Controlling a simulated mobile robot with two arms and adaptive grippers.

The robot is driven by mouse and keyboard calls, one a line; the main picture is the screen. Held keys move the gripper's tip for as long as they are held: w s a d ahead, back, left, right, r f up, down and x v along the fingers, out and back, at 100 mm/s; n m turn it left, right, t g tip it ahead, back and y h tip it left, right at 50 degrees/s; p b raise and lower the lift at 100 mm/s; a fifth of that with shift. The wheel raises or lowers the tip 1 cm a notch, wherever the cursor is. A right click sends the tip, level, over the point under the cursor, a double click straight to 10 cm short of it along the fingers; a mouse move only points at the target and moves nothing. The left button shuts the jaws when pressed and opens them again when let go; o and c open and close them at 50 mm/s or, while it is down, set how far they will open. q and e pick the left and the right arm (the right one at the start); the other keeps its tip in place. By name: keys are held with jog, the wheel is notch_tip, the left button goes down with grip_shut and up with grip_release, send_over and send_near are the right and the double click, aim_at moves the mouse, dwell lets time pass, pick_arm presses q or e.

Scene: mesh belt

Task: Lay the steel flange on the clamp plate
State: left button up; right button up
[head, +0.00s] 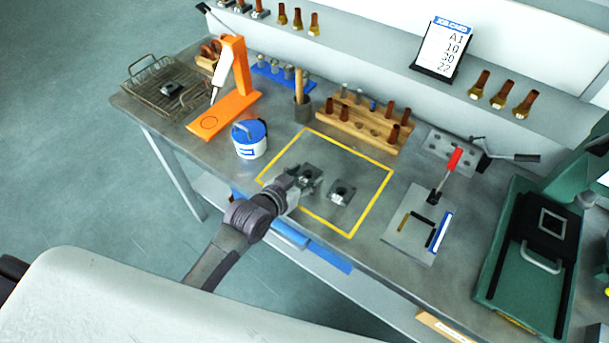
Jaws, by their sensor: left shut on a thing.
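My left gripper (297,182) reaches in from the lower left and is shut on a grey steel flange (311,172), a square piece with a dark round middle. It is at the left part of the yellow-outlined area; I cannot tell whether the flange touches the table. A second similar flange (342,194) lies just right of it, inside the outline. The clamp plate (408,242) is a grey plate further right, with a red-handled toggle clamp (453,161) at its back, dark stop bars and a blue-and-white strip. Its middle is bare. My right gripper is out of view.
A wire mesh basket (150,101) with a dark part inside stands far left, near an orange stand (234,105) and a white-blue pot (249,141). A wooden rack (356,127) is behind the yellow outline (378,208). A green machine (494,277) is at right.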

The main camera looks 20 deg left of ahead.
pick_arm(q)
jog(key=o, duration=1.4)
jog(key=shift+f, duration=0.1)
jog(key=shift+o, duration=0.2)
